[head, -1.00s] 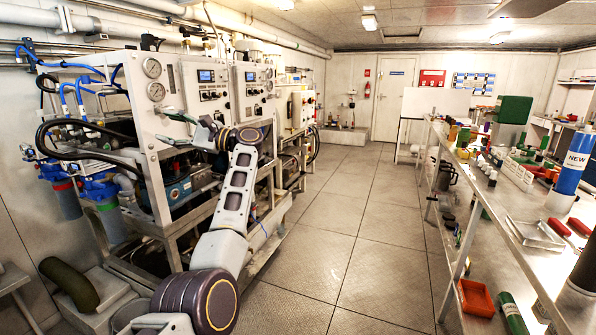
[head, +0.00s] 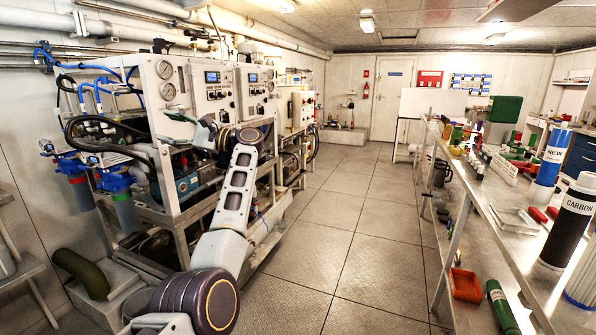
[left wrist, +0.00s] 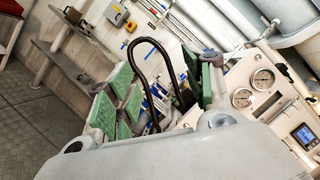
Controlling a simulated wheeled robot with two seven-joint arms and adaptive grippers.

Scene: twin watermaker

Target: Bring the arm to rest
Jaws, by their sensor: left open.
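My left arm reaches forward from the bottom of the head view, bent upward, with its gripper (head: 180,128) in front of the watermaker rack (head: 188,83). The gripper is open and empty, its fingers spread apart. In the left wrist view the green finger pads stand wide apart on either side of the open gripper (left wrist: 163,88). A black hose (left wrist: 152,48) and pressure gauges (left wrist: 263,79) show behind them. I cannot tell how far the fingertips are from the rack. My right gripper is in neither view.
The floor aisle (head: 350,220) between rack and bench is clear.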

